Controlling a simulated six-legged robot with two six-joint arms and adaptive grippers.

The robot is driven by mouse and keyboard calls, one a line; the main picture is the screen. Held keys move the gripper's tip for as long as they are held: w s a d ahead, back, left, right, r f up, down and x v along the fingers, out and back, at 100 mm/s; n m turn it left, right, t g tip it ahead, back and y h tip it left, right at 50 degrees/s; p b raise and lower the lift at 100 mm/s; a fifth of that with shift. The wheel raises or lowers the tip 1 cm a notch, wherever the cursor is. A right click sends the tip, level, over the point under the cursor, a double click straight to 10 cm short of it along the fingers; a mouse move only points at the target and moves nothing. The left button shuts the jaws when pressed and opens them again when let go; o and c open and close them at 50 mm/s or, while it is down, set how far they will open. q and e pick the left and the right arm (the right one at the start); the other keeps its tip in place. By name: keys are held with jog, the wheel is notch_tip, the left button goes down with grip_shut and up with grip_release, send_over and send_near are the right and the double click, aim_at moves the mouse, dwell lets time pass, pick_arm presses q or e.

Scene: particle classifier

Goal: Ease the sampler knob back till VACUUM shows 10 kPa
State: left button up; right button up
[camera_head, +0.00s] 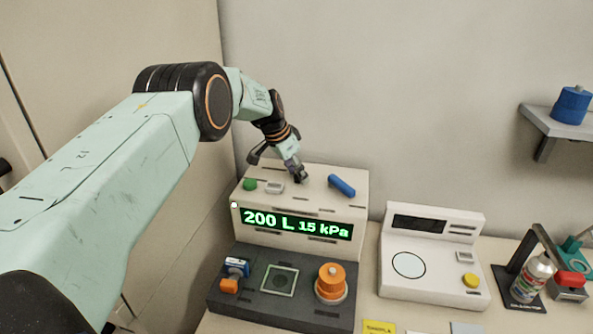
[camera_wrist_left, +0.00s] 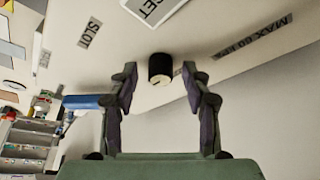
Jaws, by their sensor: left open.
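The display (camera_head: 297,224) on the white upper part of the device (camera_head: 345,205) reads 200 L and 15 kPa in green. A short black knob (camera_wrist_left: 160,68) with a pale mark stands on the device's top face in the left wrist view. My left gripper (camera_head: 297,170) is over that top face in the camera_head view. In the left wrist view the left gripper (camera_wrist_left: 160,82) is open, its fingers on either side of the knob with gaps to it. In the camera_head view the gripper largely hides the knob. No label reading "sampler" is legible. My right gripper is out of view.
A green button (camera_head: 250,184) and a blue handle (camera_head: 341,186) flank the gripper on the top face. The dark lower base bears an orange knob (camera_head: 331,281). A white instrument (camera_head: 435,256) stands to the right, then a spray can (camera_head: 532,277). A wall rises behind.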

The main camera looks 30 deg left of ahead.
pick_arm(q)
jog(key=shift+d, duration=0.15)
jog(key=shift+w+f, duration=0.15)
jog(key=shift+w, duration=0.05)
jog(key=c, duration=0.4)
grip_shut()
jog(key=shift+r, duration=0.2)
jog(key=shift+r+n+y+p, duration=0.1)
jog(key=shift+n+y+p, duration=0.35)
jog(key=shift+n, duration=0.65)
jog(key=n+p, duration=0.1)
jog(key=n, duration=0.1)
jog(key=n+y+p, duration=0.1)
jog(key=n, duration=0.1)
jog(key=shift+t+y, duration=0.25)
jog(key=shift+t, duration=0.05)
jog(key=shift+w+d+n+y, duration=0.1)
jog(key=shift+n+y, duration=0.5)
jog(key=shift+n, duration=1)
